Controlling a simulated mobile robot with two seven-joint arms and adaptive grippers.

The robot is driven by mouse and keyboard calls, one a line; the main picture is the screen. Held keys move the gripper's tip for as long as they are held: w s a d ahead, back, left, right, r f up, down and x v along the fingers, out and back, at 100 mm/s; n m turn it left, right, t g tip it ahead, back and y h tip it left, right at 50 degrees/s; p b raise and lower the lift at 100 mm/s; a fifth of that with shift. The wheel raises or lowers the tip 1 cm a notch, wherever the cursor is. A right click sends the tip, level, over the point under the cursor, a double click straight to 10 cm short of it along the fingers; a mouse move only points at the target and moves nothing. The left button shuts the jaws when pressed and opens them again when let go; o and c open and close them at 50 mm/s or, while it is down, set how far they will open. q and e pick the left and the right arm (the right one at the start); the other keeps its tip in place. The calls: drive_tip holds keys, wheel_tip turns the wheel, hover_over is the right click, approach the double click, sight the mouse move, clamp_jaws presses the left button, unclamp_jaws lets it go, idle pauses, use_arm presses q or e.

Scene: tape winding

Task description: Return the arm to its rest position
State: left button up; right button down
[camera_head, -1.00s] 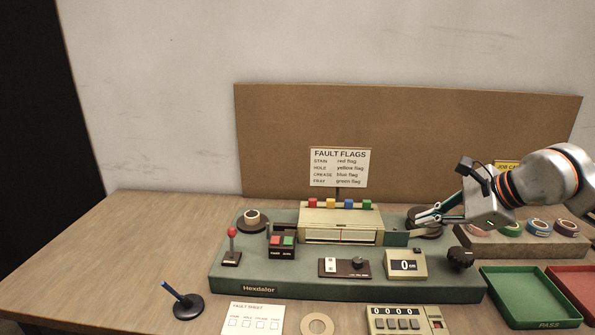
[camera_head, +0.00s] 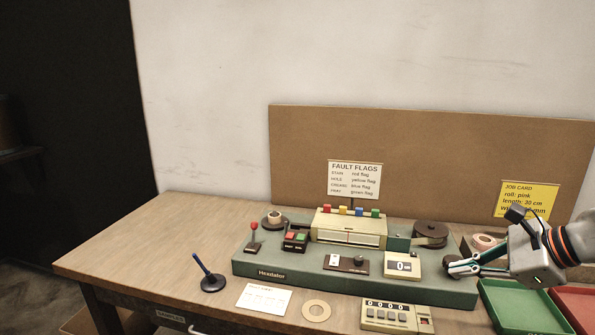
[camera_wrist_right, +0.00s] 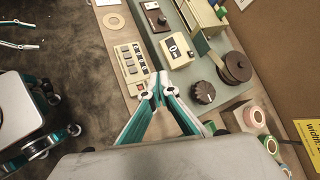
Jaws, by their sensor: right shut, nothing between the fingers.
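My right gripper (camera_head: 466,268) is shut and empty at the right end of the green tape-winding machine (camera_head: 360,287). In the head view its tips overlap the dark knob (camera_head: 452,260); I cannot tell from there whether they touch. In the right wrist view the closed fingertips (camera_wrist_right: 158,80) lie apart from the knob (camera_wrist_right: 203,91), near the small counter box (camera_wrist_right: 176,50). The right forearm comes in from the right edge. My left gripper is not in view in the head camera.
A yellow job card (camera_head: 526,200) stands at the back right. A green tray (camera_head: 520,310) and a red tray (camera_head: 578,305) lie at the front right. A pen in a black stand (camera_head: 212,283), a paper form (camera_head: 264,298) and a cardboard ring (camera_head: 316,310) lie in front. The table's left part (camera_head: 150,240) is clear.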

drive_tip(key=s+a+f+m+t+y+p, duration=0.1)
drive_tip(key=s+a+f+m+y, duration=0.15)
drive_tip(key=a+m+y, duration=0.55)
drive_tip(key=s+a+f+m+t+y+p, duration=0.1)
drive_tip(key=s+a+f+m+y, duration=0.3)
drive_tip(key=a, duration=0.8)
drive_tip(key=s+d+f+m+t+h, duration=0.1)
drive_tip(key=d+f+m+t+h, duration=0.2)
drive_tip(key=f+m+h, duration=0.65)
drive_tip(key=s+d+f+m+t+h, duration=0.1)
drive_tip(key=d+f+m+t+h, duration=0.3)
drive_tip(key=m, duration=1.1)
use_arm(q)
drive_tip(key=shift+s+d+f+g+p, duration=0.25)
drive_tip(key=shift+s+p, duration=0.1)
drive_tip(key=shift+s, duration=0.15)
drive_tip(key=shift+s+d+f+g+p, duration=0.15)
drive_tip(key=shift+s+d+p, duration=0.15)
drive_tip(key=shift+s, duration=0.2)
use_arm(e)
drive_tip(key=s+f+m+g+h, duration=0.2)
drive_tip(key=s+f+m+g, duration=0.4)
drive_tip(key=s+f, duration=0.9)
wheel_tip(320, 180, down, 3)
drive_tip(key=m, duration=0.3)
drive_tip(key=shift+a+m, duration=0.15)
drive_tip(key=shift+m, duration=0.2)
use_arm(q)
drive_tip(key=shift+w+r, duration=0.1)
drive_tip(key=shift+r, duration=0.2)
